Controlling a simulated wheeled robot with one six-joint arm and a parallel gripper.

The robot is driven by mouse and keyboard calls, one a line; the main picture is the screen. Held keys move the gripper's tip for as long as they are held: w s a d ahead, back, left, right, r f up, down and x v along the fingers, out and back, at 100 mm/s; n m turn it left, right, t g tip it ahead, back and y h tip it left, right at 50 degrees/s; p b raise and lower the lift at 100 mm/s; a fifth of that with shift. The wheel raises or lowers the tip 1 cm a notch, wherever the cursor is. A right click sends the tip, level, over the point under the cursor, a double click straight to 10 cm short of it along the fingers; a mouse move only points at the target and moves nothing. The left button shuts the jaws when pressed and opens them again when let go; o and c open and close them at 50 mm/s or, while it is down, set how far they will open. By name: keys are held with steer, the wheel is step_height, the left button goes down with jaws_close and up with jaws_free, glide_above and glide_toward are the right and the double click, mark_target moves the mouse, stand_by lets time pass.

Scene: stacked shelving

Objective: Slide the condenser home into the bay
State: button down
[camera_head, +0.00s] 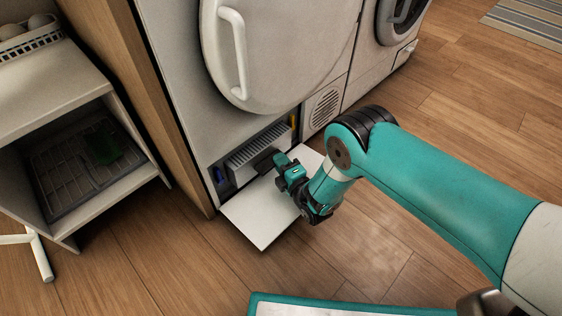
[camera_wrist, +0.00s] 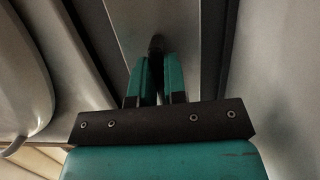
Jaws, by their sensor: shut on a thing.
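The condenser (camera_head: 258,146) is a grey ribbed block in the low bay (camera_head: 231,175) of the white dryer; how deep it sits is hard to tell. My gripper (camera_head: 279,162) is at its front, shut on its dark handle. In the wrist view the fingertips (camera_wrist: 157,62) close around the dark handle (camera_wrist: 157,43), with the condenser's grey front (camera_wrist: 137,18) behind. A blue piece (camera_head: 219,174) shows at the bay's left end and a yellow piece (camera_head: 294,122) at its right end. My gripper and wrist hide part of the condenser's front.
The bay's white flap (camera_head: 257,217) lies open, low in front, under my wrist. The dryer's round door (camera_head: 285,50) is above. A wooden panel (camera_head: 150,100) and a white shelf unit (camera_head: 60,85) stand left. Wooden floor is clear to the right.

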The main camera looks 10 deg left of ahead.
steer(key=shift+w+a+r+b, duration=0.15)
steer(key=shift+w+a+b, duration=0.35)
steer(key=shift+a+b, duration=0.1)
stand_by(0.3)
steer(key=shift+w+a+b, duration=0.15)
steer(key=shift+b, duration=0.85)
stand_by(0.4)
steer(key=shift+w+a+b, duration=0.25)
steer(key=shift+a+b, duration=0.1)
steer(key=shift+b, duration=1.25)
stand_by(0.9)
stand_by(0.5)
steer(key=c, duration=1.4)
jaws_free()
steer(key=shift+p+v, duration=1)
steer(key=shift+p, duration=2.5)
steer(key=shift+w+d, duration=0.15)
steer(key=shift+d, duration=0.05)
steer(key=o, duration=0.6)
